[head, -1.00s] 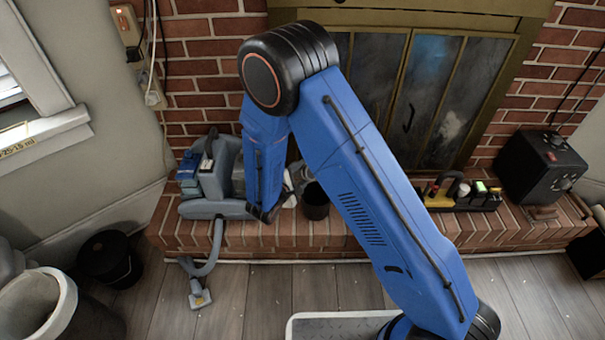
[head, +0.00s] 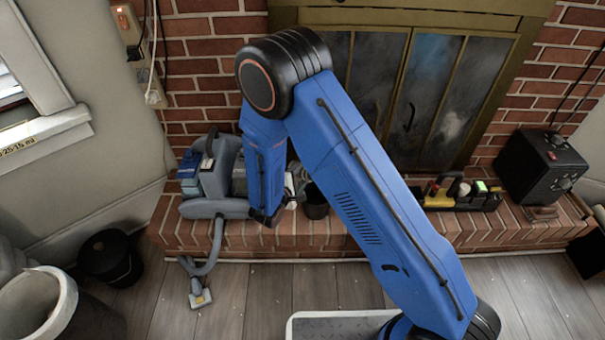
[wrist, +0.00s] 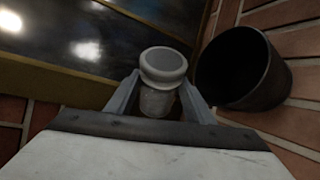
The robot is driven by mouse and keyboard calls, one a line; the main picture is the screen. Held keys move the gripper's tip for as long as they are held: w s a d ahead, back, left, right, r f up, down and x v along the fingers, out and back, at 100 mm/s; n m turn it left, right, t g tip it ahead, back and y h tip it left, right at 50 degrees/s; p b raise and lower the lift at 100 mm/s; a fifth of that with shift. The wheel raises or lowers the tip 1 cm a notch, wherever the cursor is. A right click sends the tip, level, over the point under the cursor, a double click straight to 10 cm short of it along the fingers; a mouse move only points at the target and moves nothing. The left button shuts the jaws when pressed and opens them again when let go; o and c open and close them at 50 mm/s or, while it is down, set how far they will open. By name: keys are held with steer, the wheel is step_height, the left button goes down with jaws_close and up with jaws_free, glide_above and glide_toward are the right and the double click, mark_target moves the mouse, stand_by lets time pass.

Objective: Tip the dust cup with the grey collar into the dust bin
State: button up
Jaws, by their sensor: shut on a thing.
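The dust cup (wrist: 162,72), pale grey with a thick rounded collar at its top, is between the fingers of my gripper (wrist: 160,96) in the wrist view. The fingers are shut on its body below the collar. Its contents cannot be made out. The dust bin (wrist: 243,68), a black round bucket, is just right of the cup in the wrist view, with a gap between them. In the head view the dust bin (head: 316,203) stands on the brick hearth, partly behind my arm. My arm largely hides the gripper and cup there.
A blue-grey vacuum cleaner (head: 215,180) stands left on the brick hearth (head: 300,240), its hose hanging to the floor. A tool tray (head: 462,198) and a black box (head: 541,170) are at the right. The glass fireplace doors (head: 425,100) rise behind.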

stand_by(0.4)
steer(key=shift+f+m, duration=0.15)
steer(key=shift+m, duration=0.15)
steer(key=shift+f, duration=0.1)
steer(key=shift+f+m+t, duration=0.15)
steer(key=shift+m+t, duration=0.15)
steer(key=shift+f+m+t, duration=0.3)
steer(key=shift+f+m, duration=0.05)
steer(key=shift+m, duration=0.15)
stand_by(0.8)
steer(key=shift+w+f, duration=0.1)
steer(key=shift+f+m, duration=0.1)
steer(key=shift+m, duration=0.2)
steer(key=shift+f, duration=0.15)
stand_by(0.4)
